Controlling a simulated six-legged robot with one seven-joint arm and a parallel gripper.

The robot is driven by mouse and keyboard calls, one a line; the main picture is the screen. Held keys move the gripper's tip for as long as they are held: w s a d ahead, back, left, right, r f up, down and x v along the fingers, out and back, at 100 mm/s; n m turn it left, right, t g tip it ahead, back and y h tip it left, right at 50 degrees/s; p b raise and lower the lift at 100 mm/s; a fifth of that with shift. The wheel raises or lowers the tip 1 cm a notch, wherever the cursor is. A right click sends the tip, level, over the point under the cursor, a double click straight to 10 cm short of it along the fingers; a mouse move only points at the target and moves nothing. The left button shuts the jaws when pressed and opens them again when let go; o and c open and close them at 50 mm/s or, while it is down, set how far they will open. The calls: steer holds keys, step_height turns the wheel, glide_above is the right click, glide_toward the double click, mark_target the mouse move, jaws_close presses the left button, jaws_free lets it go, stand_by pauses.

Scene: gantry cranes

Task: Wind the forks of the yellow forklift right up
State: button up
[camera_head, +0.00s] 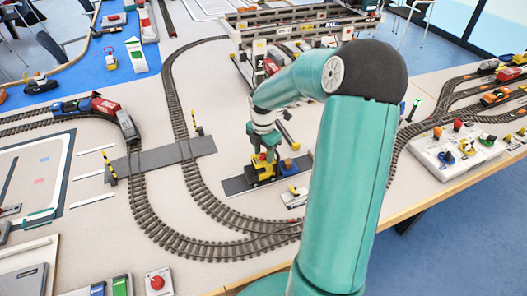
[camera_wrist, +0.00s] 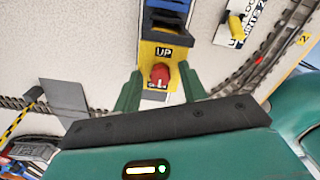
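The yellow forklift (camera_head: 261,174) stands on a dark grey strip (camera_head: 236,186) inside the track loop. My gripper (camera_wrist: 160,88) is open, with one green finger on each side of the knob and gaps visible between. In the head view my gripper (camera_head: 264,150) is directly above the forklift, pointing down. Dark and blue parts (camera_wrist: 166,15) show beyond the label; I cannot make out the fork height.
A small blue block with an orange top (camera_head: 289,168) is right of the forklift. Curved train track (camera_head: 190,243) runs around them. A gantry crane (camera_head: 300,28) stands behind. A control panel with coloured knobs (camera_head: 440,160) lies at right, near the table edge.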

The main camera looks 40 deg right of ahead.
jaws_close()
steer(key=shift+m, duration=0.5)
steer(key=m, duration=0.2)
steer(key=shift+m, duration=0.4)
steer(key=m, duration=0.3)
steer(key=shift+m, duration=0.3)
steer(key=m, duration=0.3)
steer(key=shift+a+m, duration=0.1)
steer(key=shift+m, duration=0.2)
steer(key=m, duration=0.3)
steer(key=shift+s+m, duration=0.1)
steer(key=shift+m, duration=0.2)
steer(key=shift+o, duration=0.6)
jaws_free()
